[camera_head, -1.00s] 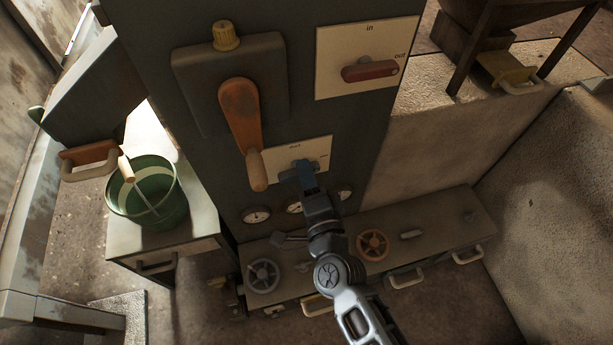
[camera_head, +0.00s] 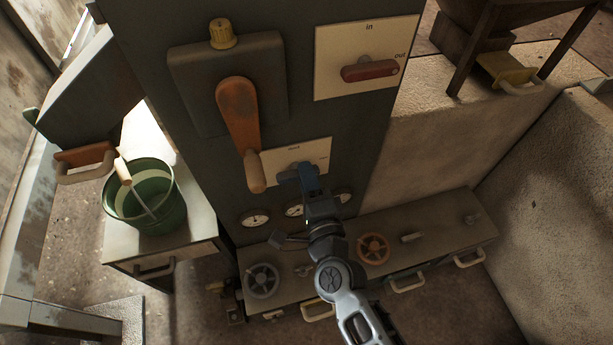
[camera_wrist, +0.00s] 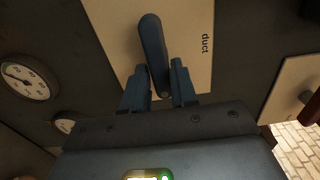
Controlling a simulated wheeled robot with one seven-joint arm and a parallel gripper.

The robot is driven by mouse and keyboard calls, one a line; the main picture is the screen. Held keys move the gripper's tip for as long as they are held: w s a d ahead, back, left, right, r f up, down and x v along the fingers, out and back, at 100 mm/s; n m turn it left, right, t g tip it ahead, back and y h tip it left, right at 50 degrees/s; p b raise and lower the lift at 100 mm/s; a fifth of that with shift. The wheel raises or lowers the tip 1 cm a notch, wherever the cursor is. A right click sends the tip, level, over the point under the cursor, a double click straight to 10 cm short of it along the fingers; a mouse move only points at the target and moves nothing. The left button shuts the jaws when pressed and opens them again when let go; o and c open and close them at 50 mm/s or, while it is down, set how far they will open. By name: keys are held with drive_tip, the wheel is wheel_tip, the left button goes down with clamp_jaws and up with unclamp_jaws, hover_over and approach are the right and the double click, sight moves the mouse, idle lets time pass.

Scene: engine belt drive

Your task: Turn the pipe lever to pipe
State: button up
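The pipe lever (camera_wrist: 152,50) is a blue bar with rounded ends on a cream plate (camera_wrist: 110,28). The word "duct" is printed at the plate's edge in the wrist view. In the head view the same plate (camera_head: 322,150) sits low on the dark panel, and my gripper (camera_head: 308,178) partly covers the lever there. The plate's second label is too small to read.
Left of the plate, a large orange lever (camera_head: 238,115) with a wooden grip hangs close to my gripper. A red lever (camera_head: 370,70) on an "in/out" plate is above. Gauges (camera_head: 254,218) and a bench (camera_head: 445,222) with handwheels lie below. A green bucket (camera_head: 165,210) stands at left.

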drive_tip(key=o, duration=0.3)
drive_tip(key=v, duration=0.7)
drive_tip(key=shift+s+d+b, duration=0.1)
drive_tip(key=shift+s+b, duration=0.25)
drive_tip(key=shift+s, duration=0.05)
